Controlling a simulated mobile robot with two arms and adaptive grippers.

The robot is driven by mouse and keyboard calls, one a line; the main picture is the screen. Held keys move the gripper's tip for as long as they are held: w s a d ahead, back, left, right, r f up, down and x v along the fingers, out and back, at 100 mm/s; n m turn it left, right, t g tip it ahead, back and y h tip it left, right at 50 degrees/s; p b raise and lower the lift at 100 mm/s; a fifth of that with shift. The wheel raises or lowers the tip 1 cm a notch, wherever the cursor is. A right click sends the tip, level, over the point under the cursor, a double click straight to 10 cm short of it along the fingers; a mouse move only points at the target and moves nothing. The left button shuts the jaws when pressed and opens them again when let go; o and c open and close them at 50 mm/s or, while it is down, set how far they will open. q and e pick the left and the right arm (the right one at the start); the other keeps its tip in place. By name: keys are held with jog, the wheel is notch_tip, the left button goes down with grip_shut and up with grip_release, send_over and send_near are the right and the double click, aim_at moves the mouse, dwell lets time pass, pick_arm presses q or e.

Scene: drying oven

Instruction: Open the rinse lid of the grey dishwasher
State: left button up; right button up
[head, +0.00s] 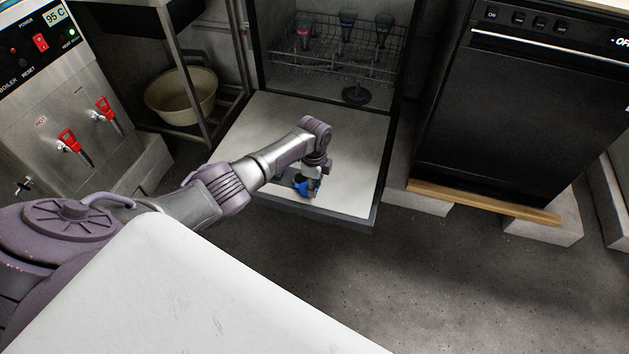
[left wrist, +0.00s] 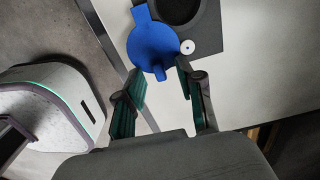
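The grey dishwasher's door (head: 268,120) is folded down flat, its pale inner face up. The blue rinse lid (left wrist: 153,45), round with small tabs, lies on a dark grey panel (left wrist: 207,35) set in that door. It also shows in the head view as a blue patch (head: 313,187), partly hidden by my gripper. My left gripper (left wrist: 161,70) is open, its fingertips apart on either side of the lid's near tab. I cannot tell whether a finger touches it. A dark round recess (left wrist: 180,8) shows beside the lid. My right gripper is in neither view.
A rack with several glasses (head: 345,60) is inside the dishwasher. A black appliance (head: 520,100) stands to the right, and a boiler with red taps (head: 68,140) at the left. A shelf with a beige tub (head: 180,97) is near. Floor is clear at the front right.

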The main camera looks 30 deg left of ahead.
pick_arm(q)
notch_tip(320, 180, up, 12)
jog(key=shift+a, duration=0.15)
dwell(0.3)
jog(key=shift+w, duration=0.1)
